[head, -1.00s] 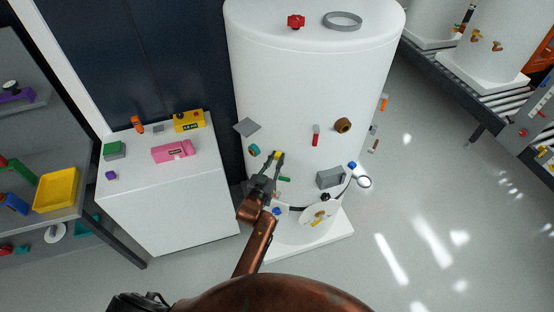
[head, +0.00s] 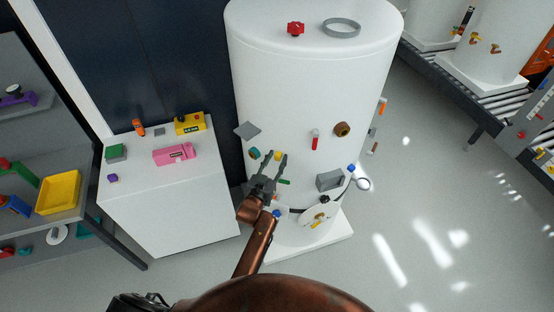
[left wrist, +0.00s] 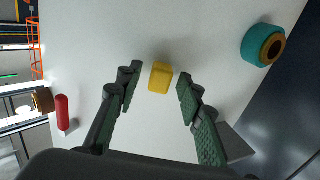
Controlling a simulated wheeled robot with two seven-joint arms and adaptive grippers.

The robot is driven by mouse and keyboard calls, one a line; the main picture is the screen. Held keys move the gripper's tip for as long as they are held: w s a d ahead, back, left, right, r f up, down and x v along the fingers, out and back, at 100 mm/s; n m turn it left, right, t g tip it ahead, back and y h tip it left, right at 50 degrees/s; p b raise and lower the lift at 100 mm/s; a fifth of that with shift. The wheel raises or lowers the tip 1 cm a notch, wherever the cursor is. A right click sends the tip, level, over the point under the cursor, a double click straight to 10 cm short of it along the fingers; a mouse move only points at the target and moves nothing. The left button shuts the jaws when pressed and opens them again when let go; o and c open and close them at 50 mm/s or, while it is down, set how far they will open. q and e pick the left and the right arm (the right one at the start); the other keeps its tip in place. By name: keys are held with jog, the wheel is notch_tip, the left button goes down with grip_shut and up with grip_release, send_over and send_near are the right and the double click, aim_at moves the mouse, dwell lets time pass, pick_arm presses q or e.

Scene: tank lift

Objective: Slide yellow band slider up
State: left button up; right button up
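The yellow slider (head: 277,155) is a small yellow block on the front of the white tank (head: 300,90). In the left wrist view the yellow slider (left wrist: 160,77) sits between and slightly beyond my fingertips, with a gap on each side. My left gripper (head: 275,160) is open and empty in front of the tank; its fingers (left wrist: 160,85) spread either side of the slider without visibly touching it. Any track or band behind the slider is not clear. My right gripper is not in view.
A teal knob (left wrist: 259,45) is close to the slider, with a grey plate (head: 247,130) above it. A red handle (head: 315,139), a brown knob (head: 342,129) and a grey box (head: 329,180) are on the tank to the right. A white cabinet (head: 170,215) stands left.

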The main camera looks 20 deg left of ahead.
pick_arm(q)
jog(key=s+a, duration=0.1)
jog(key=s, duration=1.1)
jog(key=shift+a, duration=0.15)
jog(key=s+a+f+g+b, duration=0.1)
jog(key=s+f+g, duration=0.25)
jog(key=f, duration=1.05)
jog(key=s+a+f+g+b, duration=0.15)
jog(key=s+f, duration=0.35)
jog(key=f, duration=1)
jog(key=s+f+g+b, duration=0.25)
jog(key=s+f, duration=0.25)
jog(key=f, duration=0.9)
jog(key=s+a+f+g+b, duration=0.1)
jog(key=s+a+f+g, duration=0.2)
jog(key=s+f, duration=0.6)
jog(key=s+a+f+g+y+b, duration=0.1)
jog(key=s+a+f+g, duration=0.2)
jog(key=s+f, duration=0.6)
jog(key=s+a+f+g+y+b, duration=0.1)
jog(key=s+a+f+g, duration=0.2)
jog(key=s+f, duration=0.6)
jog(key=s+a, duration=0.1)
jog(key=s, duration=1.2)
jog(key=shift+s+f+b, duration=0.3)
jog(key=shift+f+b, duration=0.05)
